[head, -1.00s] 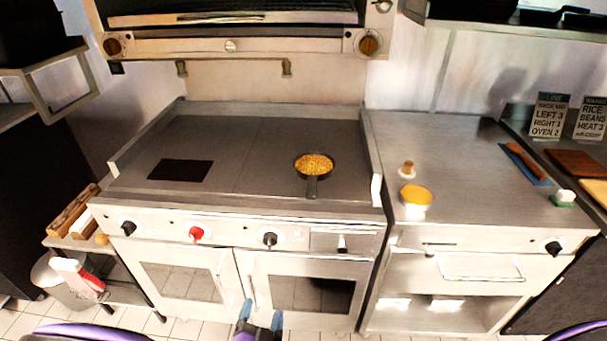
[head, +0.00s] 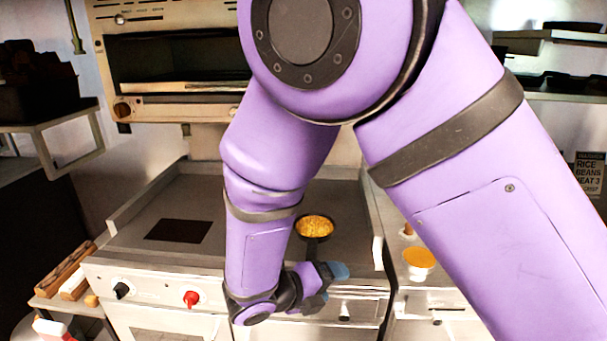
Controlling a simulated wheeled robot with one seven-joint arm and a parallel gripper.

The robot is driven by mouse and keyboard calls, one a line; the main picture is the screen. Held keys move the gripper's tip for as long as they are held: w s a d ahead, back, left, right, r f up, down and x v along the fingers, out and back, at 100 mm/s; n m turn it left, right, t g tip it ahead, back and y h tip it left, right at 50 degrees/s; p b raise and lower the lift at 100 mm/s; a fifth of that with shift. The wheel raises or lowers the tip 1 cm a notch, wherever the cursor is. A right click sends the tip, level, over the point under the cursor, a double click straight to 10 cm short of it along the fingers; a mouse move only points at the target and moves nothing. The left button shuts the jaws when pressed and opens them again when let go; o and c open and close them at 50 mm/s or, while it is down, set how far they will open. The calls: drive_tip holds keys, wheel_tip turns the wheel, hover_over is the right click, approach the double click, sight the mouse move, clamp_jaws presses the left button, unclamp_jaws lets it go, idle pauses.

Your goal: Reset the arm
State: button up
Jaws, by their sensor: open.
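My gripper (head: 328,284) hangs at the end of my purple arm, in front of the stove's front edge. Its blue-tipped fingers point right and are open, and I see nothing between them. It appears below the small dark pan (head: 315,235) of yellow food, which sits on the griddle top. My arm crosses the middle and right of the head view and hides much of the stove and the counter on the right.
The stove (head: 150,215) has a dark square patch on the left and a red knob (head: 191,298) in front. An oven (head: 170,70) hangs above. A yellow-topped container (head: 419,258) stands on the right counter. Wooden blocks (head: 62,270) lie on a side shelf at left.

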drive_tip(key=s+d+r+m+g+y, duration=0.3)
drive_tip(key=d+r+m+g+y, duration=0.25)
drive_tip(key=d+r+m, duration=1.3)
drive_tip(key=s+d+r+m+t+y, duration=0.1)
drive_tip(key=s+d+r+m+y, duration=0.1)
drive_tip(key=s+m, duration=0.4)
drive_tip(key=s+d+r+m+t+y, duration=0.2)
drive_tip(key=s+d+r+m, duration=0.3)
drive_tip(key=m, duration=1)
drive_tip(key=shift+s+r+y, duration=0.75)
drive_tip(key=shift+s+y, duration=0.1)
drive_tip(key=shift+s, duration=0.1)
drive_tip(key=shift+t, duration=0.25)
